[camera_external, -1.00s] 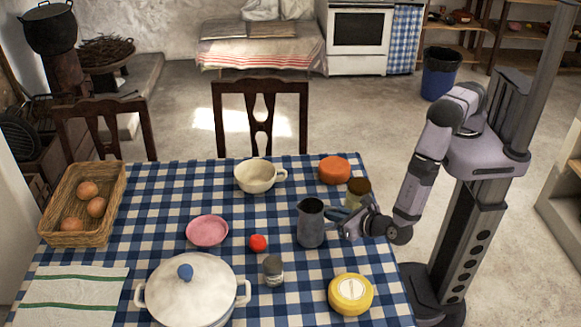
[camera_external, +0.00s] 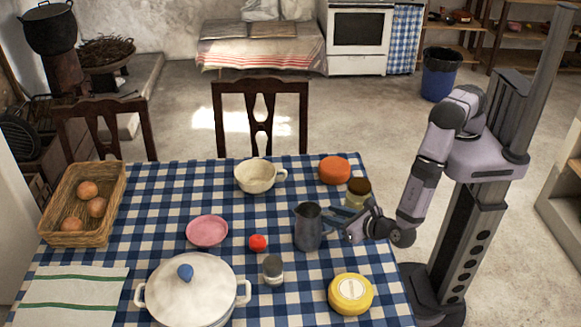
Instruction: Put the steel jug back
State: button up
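The steel jug (camera_external: 308,228) is a dark grey metal pitcher. It stands upright on the right half of the blue-and-white checked tablecloth. My gripper (camera_external: 334,222) comes in from the right, level with the jug's right side, with its fingers close to the handle side. The fingers, the handle and the jug's edge overlap at this size. I cannot tell whether the fingers close on the handle or stand apart around it.
A jar with a brown lid (camera_external: 358,191) stands just behind my gripper. An orange round (camera_external: 334,170), a yellow tin (camera_external: 350,294), a small shaker (camera_external: 273,270), a red tomato-like item (camera_external: 257,243) and a cream cup (camera_external: 256,176) surround the jug. A white pot (camera_external: 190,290) stands front left.

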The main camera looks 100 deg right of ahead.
jog(key=b+v, duration=0.2)
jog(key=v, duration=0.4)
jog(key=shift+r, duration=0.1)
jog(key=s+d+r+m+g, duration=0.1)
jog(key=d+m+g, duration=0.1)
jog(key=d, duration=0.3)
jog(key=s+d+r+m+g+p, duration=0.1)
jog(key=s+d+r+m+g, duration=0.1)
jog(key=d, duration=0.3)
jog(key=s+d+r+m+g+y, duration=0.1)
jog(key=s+d+r+m+g, duration=0.1)
jog(key=d+m, duration=0.2)
jog(key=shift+d+r+g, duration=0.1)
jog(key=shift+d+g, duration=0.3)
jog(key=shift+d, duration=0.5)
jog(key=s+d+m+g+y, duration=0.1)
jog(key=s+d+m+y, duration=0.1)
jog(key=s+m+y, duration=0.2)
jog(key=s+d+r+m+y+b, duration=0.1)
jog(key=s+d+m+y, duration=0.2)
jog(key=s+m, duration=0.6)
jog(key=m+y, duration=0.2)
jog(key=m, duration=0.2)
jog(key=shift+s+d+r+m+g+y, duration=0.25)
jog(key=shift+s+m+g+y, duration=0.05)
jog(key=shift+s+m+g, duration=0.1)
